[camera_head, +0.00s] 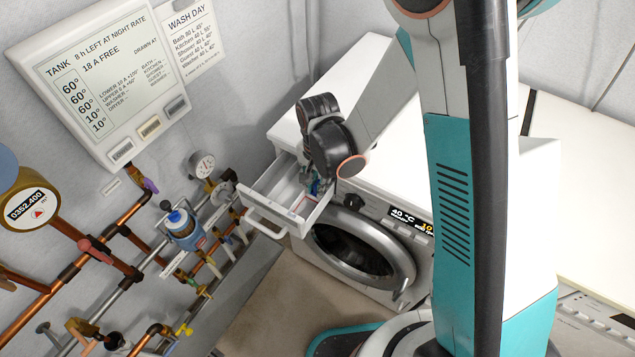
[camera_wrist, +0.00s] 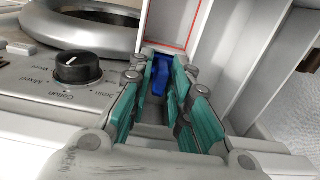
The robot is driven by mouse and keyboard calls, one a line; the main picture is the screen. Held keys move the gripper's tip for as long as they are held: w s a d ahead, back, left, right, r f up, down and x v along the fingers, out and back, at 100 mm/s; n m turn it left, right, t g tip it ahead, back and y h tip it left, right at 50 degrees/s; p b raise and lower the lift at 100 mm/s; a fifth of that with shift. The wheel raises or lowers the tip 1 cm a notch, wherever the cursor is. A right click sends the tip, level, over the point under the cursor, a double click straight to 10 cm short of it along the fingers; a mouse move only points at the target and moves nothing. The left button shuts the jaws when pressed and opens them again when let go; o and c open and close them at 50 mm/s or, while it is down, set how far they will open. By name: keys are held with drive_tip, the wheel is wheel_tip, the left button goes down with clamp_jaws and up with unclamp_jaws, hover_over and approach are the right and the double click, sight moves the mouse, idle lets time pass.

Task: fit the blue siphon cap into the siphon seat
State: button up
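The blue siphon cap (camera_wrist: 160,74) shows in the wrist view between the far ends of my fingers, filling the narrow gap. My gripper (camera_wrist: 161,85), with teal finger pads, looks shut on it, though the exact contact is partly hidden. In the head view my gripper (camera_head: 320,187) points down into the open detergent drawer (camera_head: 277,191) of the washing machine, and a small blue bit shows at the fingers. The cap's lower end and the siphon seat are hidden by the fingers; I cannot tell whether the cap touches the drawer floor.
The drawer's white walls stand close around my gripper, with a red-outlined compartment (camera_wrist: 176,20) ahead. The program knob (camera_wrist: 78,68) and round door (camera_head: 355,250) are beside the drawer. Copper pipes, a blue-capped filter (camera_head: 183,228) and a gauge (camera_head: 203,164) line the wall at left.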

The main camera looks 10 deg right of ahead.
drive_tip(key=shift+r, duration=0.1)
wheel_tip(320, 180, up, 12)
drive_tip(key=p, duration=0.5)
drive_tip(key=shift+r, duration=0.15)
